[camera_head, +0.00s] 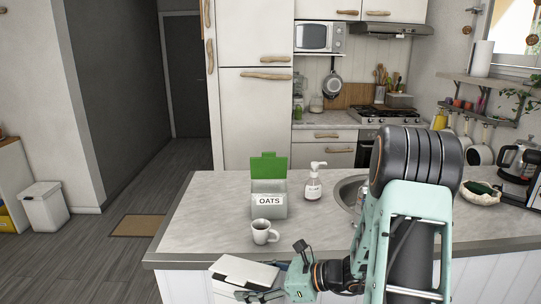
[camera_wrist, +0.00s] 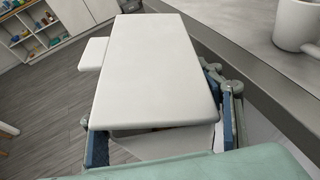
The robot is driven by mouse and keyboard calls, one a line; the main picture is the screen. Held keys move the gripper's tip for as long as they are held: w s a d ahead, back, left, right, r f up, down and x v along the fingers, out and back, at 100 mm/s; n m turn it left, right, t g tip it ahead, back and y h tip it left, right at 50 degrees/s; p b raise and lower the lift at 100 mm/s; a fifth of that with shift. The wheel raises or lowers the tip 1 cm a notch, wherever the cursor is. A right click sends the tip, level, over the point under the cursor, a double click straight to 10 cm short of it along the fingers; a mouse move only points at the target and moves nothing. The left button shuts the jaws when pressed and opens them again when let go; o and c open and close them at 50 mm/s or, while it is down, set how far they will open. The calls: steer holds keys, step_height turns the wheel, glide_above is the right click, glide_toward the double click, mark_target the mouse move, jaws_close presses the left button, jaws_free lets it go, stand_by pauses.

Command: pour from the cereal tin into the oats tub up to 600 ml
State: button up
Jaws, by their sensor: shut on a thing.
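The cereal tin seems to be the white box (camera_head: 245,272) at the counter's front edge; no label shows. My gripper (camera_head: 262,288) is shut on it and holds it in front of the counter, below the oats tub in the picture. In the wrist view the tin's broad white face (camera_wrist: 158,65) fills the middle, with my gripper's fingers (camera_wrist: 165,138) on either side of its near end. The oats tub (camera_head: 268,212) stands upright on the counter, its green lid (camera_head: 269,167) raised. Its contents and any level marks cannot be made out.
A white mug (camera_head: 262,232) stands on the counter (camera_head: 205,222) between the tin and the tub; it also shows in the wrist view (camera_wrist: 296,25). A soap bottle (camera_head: 313,184) stands right of the tub, near the sink (camera_head: 348,192). The counter left of the tub is clear.

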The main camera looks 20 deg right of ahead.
mark_target(255, 271)
step_height(255, 271, up, 4)
steer(key=p, duration=0.3)
steer(key=shift+f, duration=0.3)
steer(key=shift+d+r, duration=0.1)
